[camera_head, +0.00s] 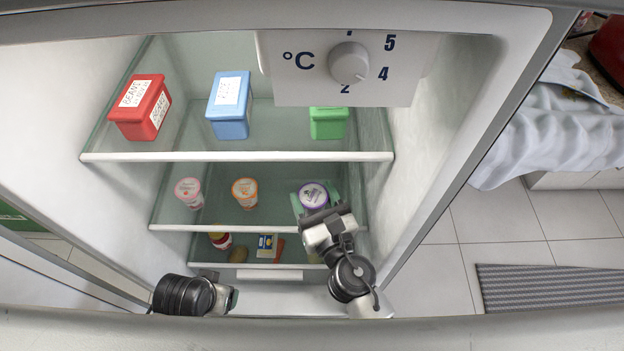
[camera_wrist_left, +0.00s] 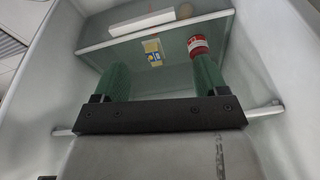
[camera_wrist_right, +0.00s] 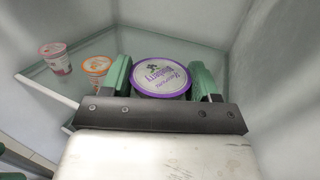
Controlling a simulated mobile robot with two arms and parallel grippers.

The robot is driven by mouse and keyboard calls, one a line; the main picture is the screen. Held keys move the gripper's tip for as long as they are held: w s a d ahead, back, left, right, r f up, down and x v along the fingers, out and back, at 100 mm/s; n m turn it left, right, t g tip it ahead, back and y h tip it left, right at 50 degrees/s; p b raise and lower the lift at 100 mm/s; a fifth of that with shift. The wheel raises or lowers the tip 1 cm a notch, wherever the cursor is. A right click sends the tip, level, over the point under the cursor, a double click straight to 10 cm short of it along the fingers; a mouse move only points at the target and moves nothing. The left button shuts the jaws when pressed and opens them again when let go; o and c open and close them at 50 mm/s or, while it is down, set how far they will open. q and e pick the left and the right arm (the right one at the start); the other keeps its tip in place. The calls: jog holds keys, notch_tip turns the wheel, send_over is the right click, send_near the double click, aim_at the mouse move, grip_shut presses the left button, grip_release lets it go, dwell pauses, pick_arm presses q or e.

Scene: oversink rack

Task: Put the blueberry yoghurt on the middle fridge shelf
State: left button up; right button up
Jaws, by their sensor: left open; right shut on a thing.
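The blueberry yoghurt (camera_head: 313,194) is a cup with a white and purple lid. My right gripper (camera_head: 316,199) is shut on it at the right end of the middle fridge shelf (camera_head: 190,227). In the right wrist view the lid (camera_wrist_right: 161,79) sits between the green fingers (camera_wrist_right: 163,80). Whether the cup's base touches the shelf is hidden. My left gripper (camera_head: 232,298) is low at the front of the fridge, partly hidden; in the left wrist view its green fingers (camera_wrist_left: 162,80) are apart with nothing between them.
A pink-lidded cup (camera_head: 188,192) and an orange-lidded cup (camera_head: 245,192) stand on the middle shelf, left of the yoghurt. Red (camera_head: 140,106), blue (camera_head: 229,104) and green (camera_head: 328,122) boxes stand on the upper shelf. Below are a red jar (camera_head: 221,240) and a blue-yellow packet (camera_head: 266,245).

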jog(key=w+f+b, duration=0.1)
jog(key=w, duration=0.1)
jog(key=w+f+b, duration=0.1)
jog(key=w, duration=0.1)
jog(key=w+f+b, duration=0.1)
jog(key=w, duration=0.1)
jog(key=shift+w+f, duration=0.15)
jog(key=shift+f, duration=0.05)
pick_arm(q)
jog(key=v, duration=0.6)
pick_arm(e)
jog(key=shift+f+b, duration=0.3)
jog(key=shift+f, duration=0.1)
notch_tip(320, 180, down, 2)
jog(key=shift+f+b, duration=0.2)
jog(key=shift+b, duration=1.05)
jog(key=shift+w+f, duration=0.15)
pick_arm(q)
jog(key=w+d+r+t+h, duration=0.1)
jog(key=w+d+t, duration=0.1)
jog(key=w+t, duration=0.3)
jog(key=shift+w+r, duration=0.15)
jog(key=shift+w, duration=0.8)
jog(key=shift+d, duration=0.1)
